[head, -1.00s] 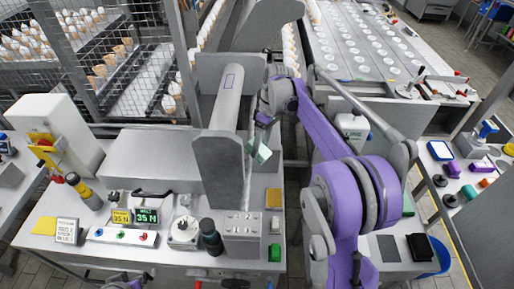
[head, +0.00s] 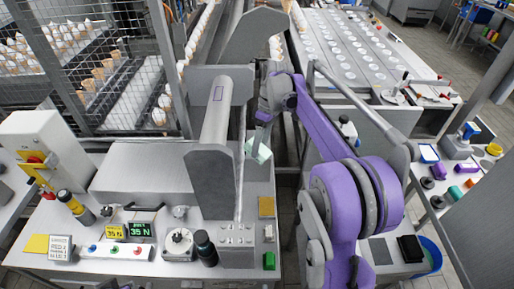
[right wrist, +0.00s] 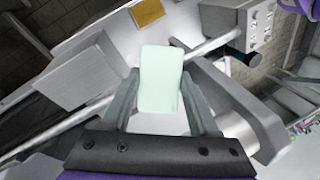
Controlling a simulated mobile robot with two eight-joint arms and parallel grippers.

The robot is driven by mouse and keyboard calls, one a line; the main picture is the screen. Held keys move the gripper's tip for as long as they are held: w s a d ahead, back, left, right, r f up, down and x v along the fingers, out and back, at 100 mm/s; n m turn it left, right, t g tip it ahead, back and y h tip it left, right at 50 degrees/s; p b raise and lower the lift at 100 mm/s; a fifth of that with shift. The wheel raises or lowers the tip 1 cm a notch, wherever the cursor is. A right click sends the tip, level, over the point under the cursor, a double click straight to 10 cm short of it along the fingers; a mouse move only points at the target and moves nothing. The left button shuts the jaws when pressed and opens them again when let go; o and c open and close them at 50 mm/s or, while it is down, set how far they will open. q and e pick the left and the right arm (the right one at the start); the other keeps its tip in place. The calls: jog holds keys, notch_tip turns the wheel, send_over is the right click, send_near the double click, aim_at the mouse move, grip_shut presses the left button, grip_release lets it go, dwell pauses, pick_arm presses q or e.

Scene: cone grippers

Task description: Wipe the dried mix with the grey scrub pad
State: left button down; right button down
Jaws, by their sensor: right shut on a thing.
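My right gripper (head: 262,135) is shut on a pale mint-grey pad (head: 259,152), beside the right side of the upright steel plate (head: 210,185). In the right wrist view the pad (right wrist: 161,78) sits between the two fingers and juts out past their tips. It is too pale for me to be sure that it is the grey scrub pad. I cannot make out the dried mix in either view. My left gripper is not in view.
A grey roller (head: 219,120) runs back from the plate. A thin rod (head: 240,180) stands close to the pad. On the bench are a control box (head: 237,235), a dark-capped cylinder (head: 205,247) and a green display (head: 141,229). The rear right conveyor holds several white discs.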

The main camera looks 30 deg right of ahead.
jog(key=shift+s+r, duration=0.1)
dwell(0.3)
